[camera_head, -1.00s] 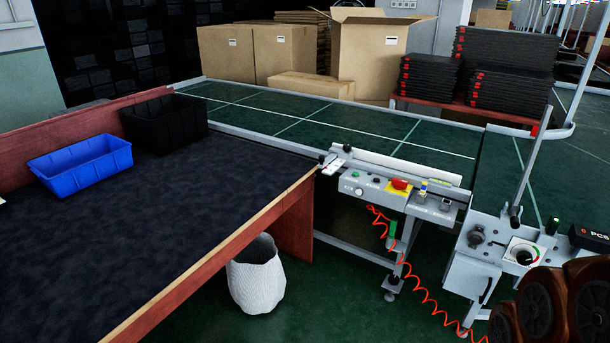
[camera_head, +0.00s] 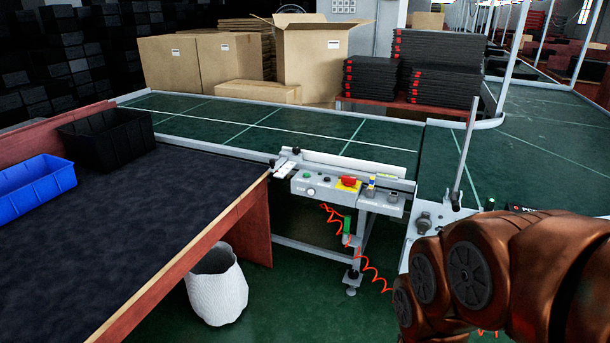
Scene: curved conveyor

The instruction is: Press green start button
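The control panel (camera_head: 325,193) is a light grey box on the near edge of the conveyor, right of the dark table. A small green button (camera_head: 308,175) sits on its upper left part, with a pale round button (camera_head: 311,191) just below it. A red stop button on a yellow base (camera_head: 348,183) is to their right. My copper-coloured arm fills the lower right of the picture, well apart from the panel. My gripper is not in view, and nothing covers the green button.
A dark-topped table (camera_head: 130,215) with a blue bin (camera_head: 35,190) and a black bin (camera_head: 105,140) is at left. A white waste basket (camera_head: 217,290) stands on the floor before the panel. An orange coiled cable (camera_head: 372,270) hangs below it. Cardboard boxes (camera_head: 205,65) stand behind the conveyor (camera_head: 250,123).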

